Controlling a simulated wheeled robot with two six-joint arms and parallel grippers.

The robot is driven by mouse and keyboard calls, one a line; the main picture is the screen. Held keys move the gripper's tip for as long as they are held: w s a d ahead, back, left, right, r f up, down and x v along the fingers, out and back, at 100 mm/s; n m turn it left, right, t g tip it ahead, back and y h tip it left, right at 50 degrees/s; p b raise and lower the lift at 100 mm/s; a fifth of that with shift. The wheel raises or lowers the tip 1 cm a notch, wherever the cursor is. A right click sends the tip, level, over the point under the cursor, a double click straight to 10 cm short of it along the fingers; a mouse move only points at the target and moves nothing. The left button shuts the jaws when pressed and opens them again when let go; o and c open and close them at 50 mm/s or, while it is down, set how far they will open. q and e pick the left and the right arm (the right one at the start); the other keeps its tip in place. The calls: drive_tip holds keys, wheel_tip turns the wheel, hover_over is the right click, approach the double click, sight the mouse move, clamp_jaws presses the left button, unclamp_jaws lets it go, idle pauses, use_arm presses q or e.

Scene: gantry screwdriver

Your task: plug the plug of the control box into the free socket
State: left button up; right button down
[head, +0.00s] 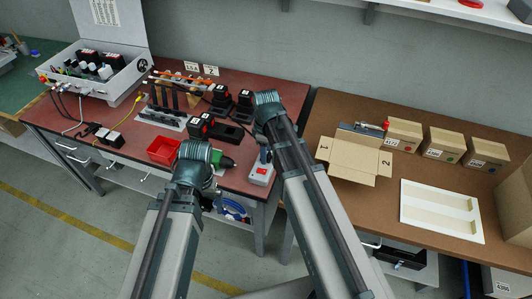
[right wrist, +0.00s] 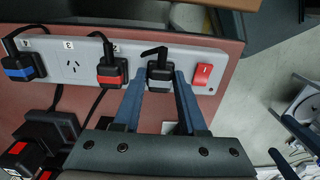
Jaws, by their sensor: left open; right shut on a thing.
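My right gripper (right wrist: 158,88) is shut on a black plug with a pale grey band (right wrist: 160,73). The plug is over the rightmost socket position of the white power strip (right wrist: 140,52), beside the red switch (right wrist: 203,75); I cannot tell how deep it sits. A bare socket (right wrist: 74,68) shows by the number 3, between a blue-banded plug (right wrist: 24,66) and a red-banded plug (right wrist: 112,71). In the head view my right arm hides most of the strip (head: 261,174). My left gripper (head: 193,158) is open above the red bench, its fingers mostly hidden. A white box with a raised lid (head: 120,92) stands back left.
A red bin (head: 163,150), a green-and-black tool (head: 222,161) and black chargers (head: 222,98) crowd the red bench around my left gripper. A brown table (head: 370,205) at right holds an open carton (head: 352,158) and a white tray (head: 440,210).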

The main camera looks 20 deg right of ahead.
drive_tip(key=shift+c, duration=1.9)
unclamp_jaws()
drive_tip(key=shift+r, duration=0.1)
drive_tip(key=shift+r+p, duration=2.65)
drive_tip(key=shift+p, duration=0.15)
